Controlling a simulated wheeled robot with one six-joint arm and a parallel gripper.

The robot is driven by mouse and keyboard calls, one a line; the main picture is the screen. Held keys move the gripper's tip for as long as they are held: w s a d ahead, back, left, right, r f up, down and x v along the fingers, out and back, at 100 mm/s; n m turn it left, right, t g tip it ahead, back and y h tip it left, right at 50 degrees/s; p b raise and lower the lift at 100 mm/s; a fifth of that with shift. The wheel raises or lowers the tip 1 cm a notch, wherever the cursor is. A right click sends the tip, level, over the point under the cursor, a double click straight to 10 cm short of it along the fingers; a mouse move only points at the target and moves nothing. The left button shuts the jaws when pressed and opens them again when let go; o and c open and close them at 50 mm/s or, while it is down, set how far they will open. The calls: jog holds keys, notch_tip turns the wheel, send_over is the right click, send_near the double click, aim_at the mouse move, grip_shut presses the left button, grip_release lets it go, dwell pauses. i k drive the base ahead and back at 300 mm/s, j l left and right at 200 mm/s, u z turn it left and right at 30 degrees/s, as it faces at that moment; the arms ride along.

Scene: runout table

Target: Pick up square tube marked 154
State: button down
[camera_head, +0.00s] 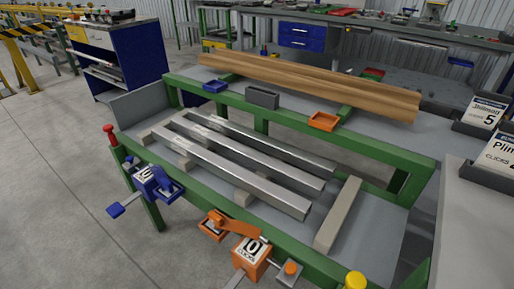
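Three grey metal square tubes lie side by side on the runout table (385,222), running from upper left to lower right in the head view. They are the front tube (240,177), the middle tube (250,156) and the back tube (268,141). Pale patches show near their left ends, but no number is readable, so I cannot tell which is marked 154. The tubes rest on pale wooden blocks with gaps between them. My gripper is not in view.
A green frame rail (300,119) runs behind the tubes. Brown timber (320,86) lies beyond it, near an orange tray (323,121). A blue device (151,178) and an orange device (249,252) stand along the front rail. A pale block (337,216) lies right of the tubes.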

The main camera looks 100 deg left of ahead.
aim_at(312, 185)
jog(key=u, duration=0.4)
jog(key=k+l+u, duration=0.1)
jog(key=u, duration=0.3)
jog(key=k+u, duration=0.1)
jog(key=u, duration=1.15)
jog(key=i+l+u, duration=0.1)
jog(key=u, duration=0.7)
jog(key=i+l+u, duration=0.1)
jog(key=u, duration=0.3)
jog(key=i+l+u, duration=0.15)
jog(key=l, duration=0.1)
